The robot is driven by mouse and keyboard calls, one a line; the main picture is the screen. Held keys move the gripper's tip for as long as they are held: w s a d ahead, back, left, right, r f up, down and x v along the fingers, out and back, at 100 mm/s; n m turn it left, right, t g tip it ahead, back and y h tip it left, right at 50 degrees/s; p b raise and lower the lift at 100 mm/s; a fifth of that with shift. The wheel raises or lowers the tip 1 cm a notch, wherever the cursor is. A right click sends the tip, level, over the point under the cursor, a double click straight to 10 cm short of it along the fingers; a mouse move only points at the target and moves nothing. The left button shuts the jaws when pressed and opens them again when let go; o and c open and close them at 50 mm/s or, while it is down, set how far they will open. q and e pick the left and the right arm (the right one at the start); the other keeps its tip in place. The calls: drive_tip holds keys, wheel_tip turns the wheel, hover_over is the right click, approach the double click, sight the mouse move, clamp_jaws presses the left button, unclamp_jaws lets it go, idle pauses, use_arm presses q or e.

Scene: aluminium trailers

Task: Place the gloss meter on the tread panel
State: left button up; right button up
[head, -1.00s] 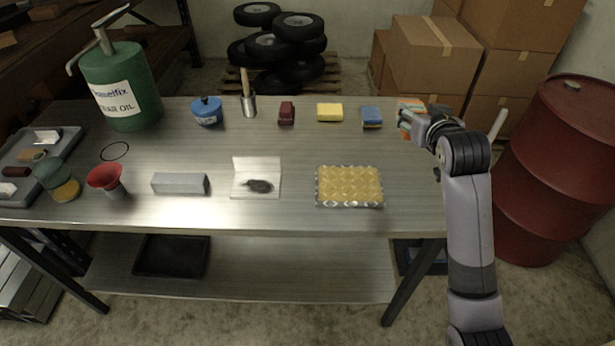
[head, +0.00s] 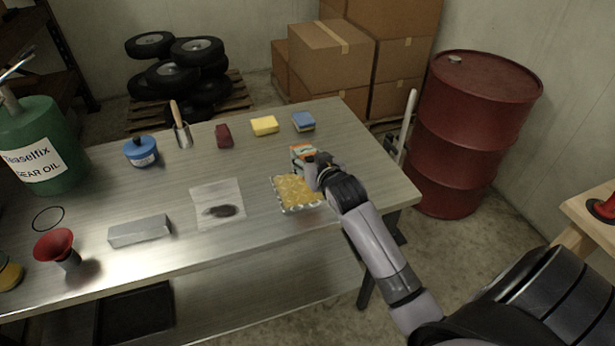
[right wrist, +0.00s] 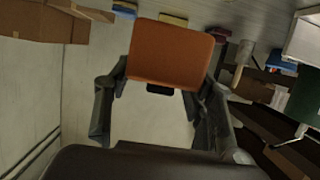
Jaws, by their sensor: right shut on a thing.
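The gloss meter, an orange and green block (head: 301,149), is in the jaws of my right gripper (head: 310,158). In the right wrist view its orange face (right wrist: 170,52) sits between the two dark fingers (right wrist: 150,100), which are shut on it. The tread panel (head: 296,192) is a yellow, diamond-patterned plate with a silvery edge, lying flat on the metal table. The gripper and gloss meter show at the panel's far edge; their height above it is hard to tell. My forearm hides the panel's right side. My left gripper is not in view.
On the table (head: 250,225) are a blue sponge (head: 303,121), a yellow sponge (head: 264,125), a dark red block (head: 223,135), a white sheet (head: 218,203), a grey bar (head: 139,231) and a red funnel (head: 56,246). A red drum (head: 470,130) stands right of the table.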

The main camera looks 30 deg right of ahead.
drive_tip(key=shift+f, duration=3.45)
drive_tip(key=shift+f, duration=0.15)
drive_tip(key=o, duration=1.3)
drive_tip(key=shift+o, duration=0.2)
drive_tip(key=b+v, duration=0.1)
drive_tip(key=v, duration=1.1)
